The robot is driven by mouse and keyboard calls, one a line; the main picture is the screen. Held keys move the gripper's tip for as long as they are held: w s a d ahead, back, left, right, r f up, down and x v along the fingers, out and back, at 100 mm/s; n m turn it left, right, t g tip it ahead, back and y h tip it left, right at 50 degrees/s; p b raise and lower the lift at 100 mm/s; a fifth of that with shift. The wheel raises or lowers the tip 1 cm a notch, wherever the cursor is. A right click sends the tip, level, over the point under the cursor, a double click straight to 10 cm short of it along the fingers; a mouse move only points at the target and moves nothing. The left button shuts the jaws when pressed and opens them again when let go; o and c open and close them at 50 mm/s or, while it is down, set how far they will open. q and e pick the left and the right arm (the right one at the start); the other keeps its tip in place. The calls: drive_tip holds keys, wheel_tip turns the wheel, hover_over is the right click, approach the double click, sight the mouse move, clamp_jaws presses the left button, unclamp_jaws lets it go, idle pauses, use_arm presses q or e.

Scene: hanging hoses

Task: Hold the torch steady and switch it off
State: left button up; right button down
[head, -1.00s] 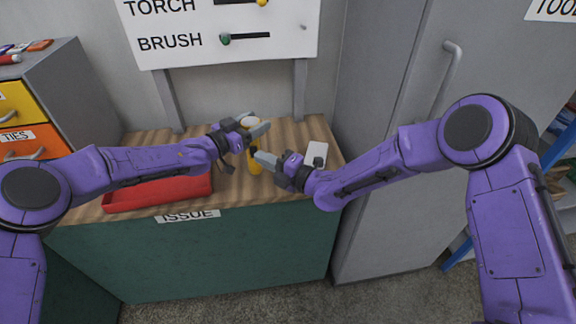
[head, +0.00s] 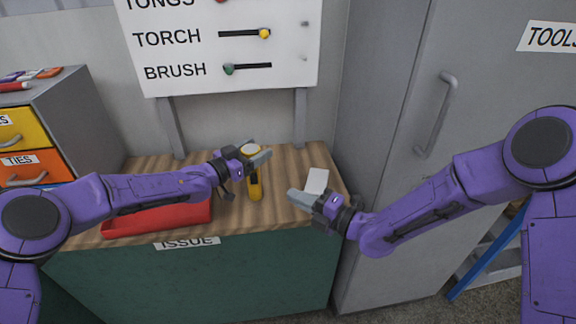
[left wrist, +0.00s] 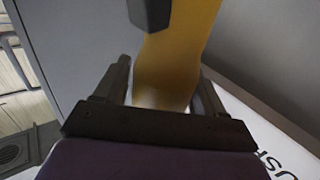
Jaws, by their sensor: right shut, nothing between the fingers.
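The torch (head: 255,190) is yellow with a dark patch on its side and a pale top end. It stands about upright at the issue counter, and its yellow body fills the middle of the left wrist view (left wrist: 172,55). My left gripper (head: 256,157) is around the torch near its top, with one finger on each side of the body in the left wrist view. My right gripper (head: 297,197) is shut and empty, to the right of the torch and apart from it. The left fingers hide part of the torch's upper body.
A red tray (head: 150,222) lies on the wooden counter (head: 285,170) at the left. A small white card (head: 317,181) stands behind my right gripper. A board (head: 290,60) labelled TORCH and BRUSH is behind. A grey cabinet (head: 390,190) stands at the right.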

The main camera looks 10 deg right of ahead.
use_arm(q)
drive_tip(key=shift+o, duration=1.1)
drive_tip(key=shift+a, duration=0.1)
